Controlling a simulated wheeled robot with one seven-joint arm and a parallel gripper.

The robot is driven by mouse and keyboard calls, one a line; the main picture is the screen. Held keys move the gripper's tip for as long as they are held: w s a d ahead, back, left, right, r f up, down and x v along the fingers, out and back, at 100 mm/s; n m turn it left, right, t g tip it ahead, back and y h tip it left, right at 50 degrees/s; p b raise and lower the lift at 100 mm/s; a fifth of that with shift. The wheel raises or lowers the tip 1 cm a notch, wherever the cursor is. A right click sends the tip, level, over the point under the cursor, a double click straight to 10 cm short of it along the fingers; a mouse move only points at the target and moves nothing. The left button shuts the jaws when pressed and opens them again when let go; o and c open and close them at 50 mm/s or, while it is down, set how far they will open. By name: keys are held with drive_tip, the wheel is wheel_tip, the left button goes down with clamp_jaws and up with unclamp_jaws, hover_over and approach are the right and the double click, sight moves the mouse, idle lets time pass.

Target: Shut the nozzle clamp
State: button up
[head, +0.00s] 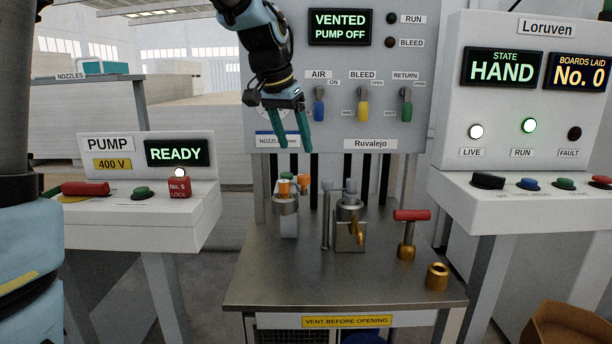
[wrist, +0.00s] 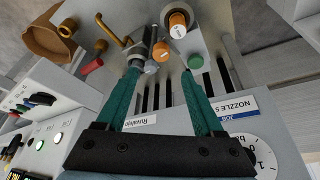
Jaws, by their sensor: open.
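My gripper (head: 292,146) hangs open and empty in front of the grey panel, above the back of the steel table. Its teal fingers also show in the wrist view (wrist: 162,74), spread apart. A steel block with a round collar (head: 348,214) stands mid-table, with a brass lever (head: 356,232) on its front; this looks like the nozzle clamp. The lever also shows in the wrist view (wrist: 113,31), sticking out to the side. I cannot tell whether the clamp is open or shut. Left of it is a steel holder (head: 286,205) with orange-capped nozzles (head: 303,183).
A red T-handle (head: 411,215) and a brass ring (head: 437,276) stand at the table's right. A thin steel post (head: 325,215) rises between holder and block. The panel reads VENTED, PUMP OFF and carries blue, yellow and green levers (head: 363,110). The table's front is clear.

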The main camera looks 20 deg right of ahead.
sight(303, 175)
drive_tip(key=p+x, duration=0.1)
drive_tip(key=x, duration=0.7)
drive_tip(key=shift+w+f, duration=0.1)
drive_tip(key=shift+f, duration=0.35)
clamp_jaws()
